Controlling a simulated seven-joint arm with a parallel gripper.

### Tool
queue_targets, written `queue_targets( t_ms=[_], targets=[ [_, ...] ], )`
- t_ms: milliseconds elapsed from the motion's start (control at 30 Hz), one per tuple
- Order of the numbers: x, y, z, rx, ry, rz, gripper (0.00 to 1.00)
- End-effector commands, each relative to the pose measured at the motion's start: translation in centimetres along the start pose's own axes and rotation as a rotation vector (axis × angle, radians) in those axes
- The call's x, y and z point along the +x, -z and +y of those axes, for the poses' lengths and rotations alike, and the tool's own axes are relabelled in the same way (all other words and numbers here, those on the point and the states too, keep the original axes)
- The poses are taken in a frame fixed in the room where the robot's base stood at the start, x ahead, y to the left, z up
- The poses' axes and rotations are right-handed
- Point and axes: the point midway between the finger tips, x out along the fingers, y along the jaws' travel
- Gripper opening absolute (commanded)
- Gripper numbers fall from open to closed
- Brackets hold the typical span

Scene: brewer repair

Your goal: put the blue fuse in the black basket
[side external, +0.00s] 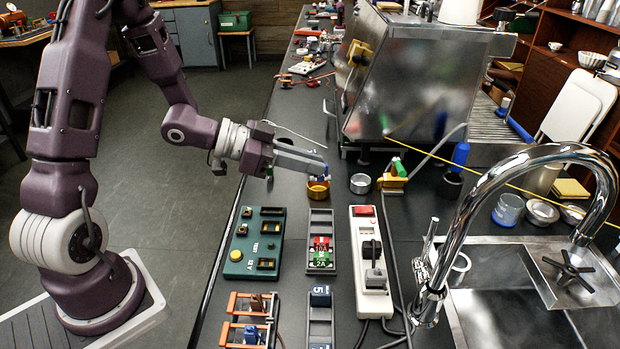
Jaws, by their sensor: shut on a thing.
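My gripper (318,169) reaches in from the left, low over the dark counter. It is shut on a small blue piece (323,171), which looks like the blue fuse; the fingers partly hide it. The piece is directly over or just behind a small gold basket (318,192); I cannot tell whether they touch. A silver basket (360,184) stands to the right of it. A black cup-like container (449,187), possibly the black basket, stands farther right beside the machine, with a blue object above it.
A tray (321,266) holds red and green fuses. A green board (254,247) lies left of it, and a white power strip (371,260) right. A metal brewer (415,85) stands behind. A tall tap (590,180) and sink are at right. Cables cross the counter.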

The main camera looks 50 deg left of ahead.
Motion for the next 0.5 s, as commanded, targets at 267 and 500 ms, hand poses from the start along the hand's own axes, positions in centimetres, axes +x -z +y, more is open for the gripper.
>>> queue_targets(
  t_ms=[267, 500],
  targets=[
    [-1.8, -0.4, -15.2, -0.132, 0.33, 0.003, 0.0],
    [-5.4, -0.6, -24.4, -0.228, 0.551, 0.002, 0.0]
  ],
)
